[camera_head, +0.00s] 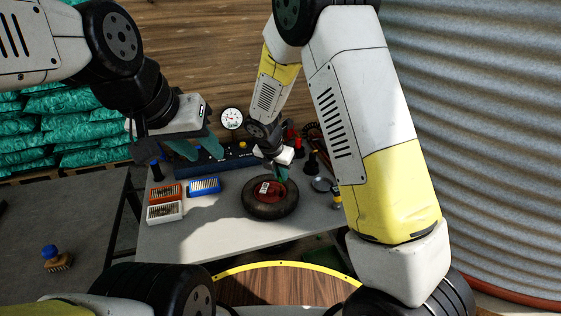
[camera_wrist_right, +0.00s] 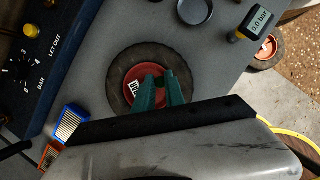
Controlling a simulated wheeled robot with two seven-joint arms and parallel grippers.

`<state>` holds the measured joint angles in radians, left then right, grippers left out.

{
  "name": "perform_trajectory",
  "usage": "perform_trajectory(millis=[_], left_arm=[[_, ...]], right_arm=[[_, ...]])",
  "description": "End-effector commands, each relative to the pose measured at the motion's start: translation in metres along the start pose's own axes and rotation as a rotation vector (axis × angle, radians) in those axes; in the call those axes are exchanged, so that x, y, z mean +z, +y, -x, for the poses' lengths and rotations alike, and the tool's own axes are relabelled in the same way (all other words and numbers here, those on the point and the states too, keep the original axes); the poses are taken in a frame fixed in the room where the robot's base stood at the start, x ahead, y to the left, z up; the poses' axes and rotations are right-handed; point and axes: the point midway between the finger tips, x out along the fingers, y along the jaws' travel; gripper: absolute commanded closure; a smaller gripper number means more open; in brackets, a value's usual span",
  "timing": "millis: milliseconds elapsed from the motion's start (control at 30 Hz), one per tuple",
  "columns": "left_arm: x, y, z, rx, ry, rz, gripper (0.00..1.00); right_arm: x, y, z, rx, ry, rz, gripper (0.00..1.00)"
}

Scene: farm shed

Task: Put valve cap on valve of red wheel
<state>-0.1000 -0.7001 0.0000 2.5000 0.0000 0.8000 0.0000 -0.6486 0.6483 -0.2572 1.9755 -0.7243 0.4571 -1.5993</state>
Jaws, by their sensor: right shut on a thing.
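The red wheel, with a dark tyre (camera_head: 258,210) and red hub, lies flat on the grey table. In the right wrist view its tyre (camera_wrist_right: 118,65) and red hub (camera_wrist_right: 130,78) show beyond my fingers. My right gripper (camera_head: 281,176) is low over the hub. In the wrist view its green fingers (camera_wrist_right: 160,80) are close together, with a small dark thing, apparently the valve cap, between the tips. The valve is hidden by the fingers, so I cannot tell whether the cap touches it. My left gripper (camera_head: 203,152) is open and empty above the table's back left.
A blue inflator box (camera_head: 238,161) with a round gauge (camera_head: 232,118) stands at the back. Orange (camera_head: 164,193), white (camera_head: 165,212) and blue (camera_head: 204,186) boxes sit left of the wheel. A dark dish (camera_head: 321,184) and a pressure reader (camera_wrist_right: 258,22) lie right.

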Motion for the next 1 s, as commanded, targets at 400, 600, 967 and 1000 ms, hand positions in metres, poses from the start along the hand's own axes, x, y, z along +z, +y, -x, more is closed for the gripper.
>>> perform_trajectory(millis=[400,600,967,1000], left_arm=[[0.0,0.0,0.0,0.0,0.0,0.0,0.64],[0.0,0.0,0.0,0.0,0.0,0.0,0.64],[0.0,0.0,0.0,0.0,0.0,0.0,0.64],[0.0,0.0,0.0,0.0,0.0,0.0,0.64]], right_arm=[[-0.001,0.0,-0.002,0.0,0.0,0.0,1.0],[-0.001,0.0,-0.003,-0.001,0.0,0.001,1.0],[-0.005,0.0,-0.011,0.0,0.0,0.0,1.0],[-0.005,0.0,-0.012,0.0,0.0,0.0,1.0]])
